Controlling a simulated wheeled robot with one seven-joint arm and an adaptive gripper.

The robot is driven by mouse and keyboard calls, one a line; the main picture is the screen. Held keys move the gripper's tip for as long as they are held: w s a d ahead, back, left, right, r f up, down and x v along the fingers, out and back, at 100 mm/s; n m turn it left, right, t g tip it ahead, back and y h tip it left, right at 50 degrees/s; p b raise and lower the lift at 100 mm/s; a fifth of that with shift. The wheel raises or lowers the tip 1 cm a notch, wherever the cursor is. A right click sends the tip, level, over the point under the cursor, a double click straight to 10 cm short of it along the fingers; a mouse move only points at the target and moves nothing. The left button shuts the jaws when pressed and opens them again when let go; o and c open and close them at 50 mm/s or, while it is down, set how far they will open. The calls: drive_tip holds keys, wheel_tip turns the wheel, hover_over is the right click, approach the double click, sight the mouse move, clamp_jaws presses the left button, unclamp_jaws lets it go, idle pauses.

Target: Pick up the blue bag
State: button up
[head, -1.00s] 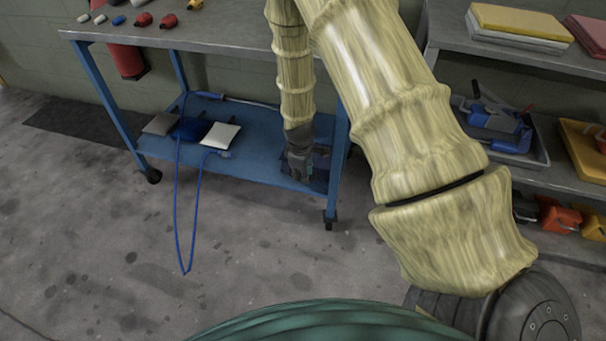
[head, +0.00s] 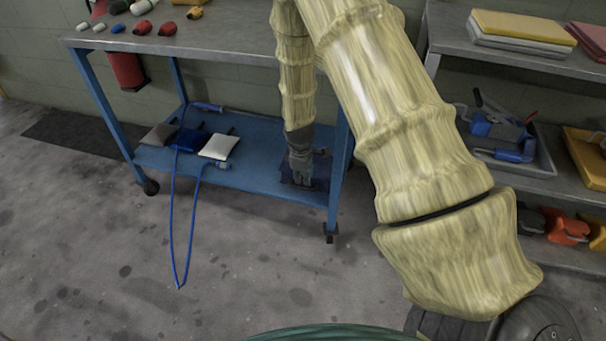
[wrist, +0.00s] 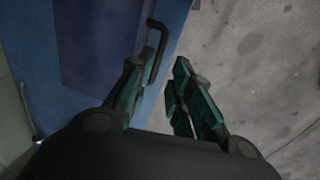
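A thin black bent rod (wrist: 155,58) shows near the fingertips. The cart's upper top (head: 230,38) is above the shelf. A blue cord (head: 172,235) hangs to the floor. Shelving stands at right.

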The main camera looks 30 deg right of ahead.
sight(305, 189)
drive_tip(key=f+b, duration=0.1)
drive_tip(key=f, duration=0.2)
drive_tip(key=d+f+b, duration=0.1)
drive_tip(key=f, duration=0.2)
drive_tip(key=w+f+b, duration=0.1)
drive_tip(key=f, duration=0.2)
drive_tip(key=shift+w+d+f, duration=0.1)
drive_tip(key=shift+d+f, duration=0.05)
clamp_jaws()
